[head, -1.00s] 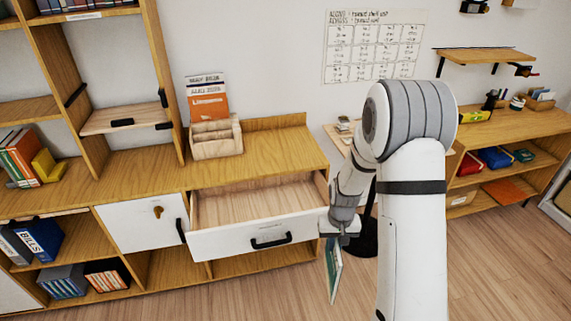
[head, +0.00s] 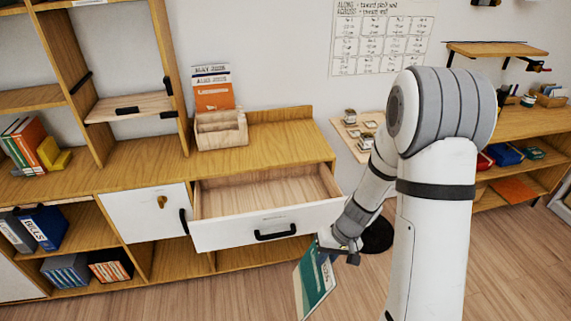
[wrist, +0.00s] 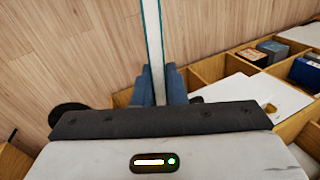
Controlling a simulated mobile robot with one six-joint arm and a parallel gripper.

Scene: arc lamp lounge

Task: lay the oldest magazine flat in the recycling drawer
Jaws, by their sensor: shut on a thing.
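My gripper (head: 338,250) is shut on a thin teal-and-white magazine (head: 316,287), which hangs down in front of and below the drawer's right end. In the wrist view the magazine (wrist: 153,35) shows edge-on between the blue finger pads (wrist: 158,88). The open drawer (head: 222,240) has a white front with a black handle, and its visible wooden floor is bare. The date on the held magazine cannot be read.
A closed white door (head: 148,216) is left of the drawer. Open shelves with binders (head: 40,228) are at lower left. A small side table (head: 352,140) with jars stands right of the cabinet. The floor (head: 250,295) in front is clear.

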